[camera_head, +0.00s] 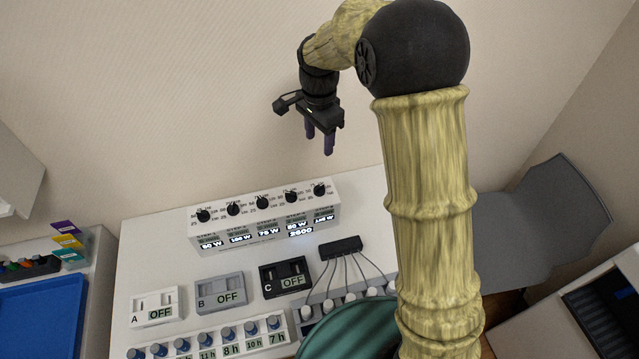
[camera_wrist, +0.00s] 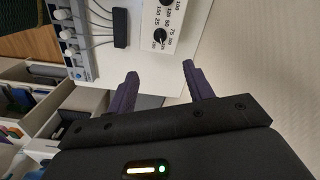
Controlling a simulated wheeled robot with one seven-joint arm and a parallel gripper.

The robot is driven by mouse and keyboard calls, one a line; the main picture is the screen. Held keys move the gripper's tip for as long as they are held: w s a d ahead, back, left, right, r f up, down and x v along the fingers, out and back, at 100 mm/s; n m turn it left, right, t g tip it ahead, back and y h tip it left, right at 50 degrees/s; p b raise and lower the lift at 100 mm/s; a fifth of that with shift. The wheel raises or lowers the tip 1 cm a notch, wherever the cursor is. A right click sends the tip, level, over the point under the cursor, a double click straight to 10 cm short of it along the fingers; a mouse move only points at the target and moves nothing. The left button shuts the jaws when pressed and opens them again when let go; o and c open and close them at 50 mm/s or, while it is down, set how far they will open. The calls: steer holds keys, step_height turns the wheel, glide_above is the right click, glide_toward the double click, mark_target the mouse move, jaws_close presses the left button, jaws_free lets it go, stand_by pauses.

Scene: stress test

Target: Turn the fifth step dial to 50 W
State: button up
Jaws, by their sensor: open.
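A white panel (camera_head: 330,207) carries a row of black step dials on its top, with lit displays on its front. The fifth step dial (camera_head: 320,190) is at the right end. The display below it (camera_head: 324,217) seems to read 125 W, but the digits are small. In the wrist view this end dial (camera_wrist: 159,34) shows with numbers printed around it, beyond the fingertips. My gripper (camera_head: 320,145) is open and empty, fingers pointing down, above and apart from the panel's right end. Its two purple fingers also show in the wrist view (camera_wrist: 160,70).
The fourth dial (camera_head: 291,197) sits close to the left of the fifth. A black block with cables (camera_head: 341,246) lies in front of the panel's right end. Boxes A (camera_head: 155,306), B (camera_head: 220,292) and C (camera_head: 286,277) read OFF. The wall rises behind the panel.

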mark_target(319, 187)
steer(key=shift+f, duration=0.1)
step_height(319, 187, down, 17)
steer(key=p, duration=0.3)
steer(key=shift+f+p, duration=0.15)
steer(key=shift+p, duration=0.15)
steer(key=c, duration=1)
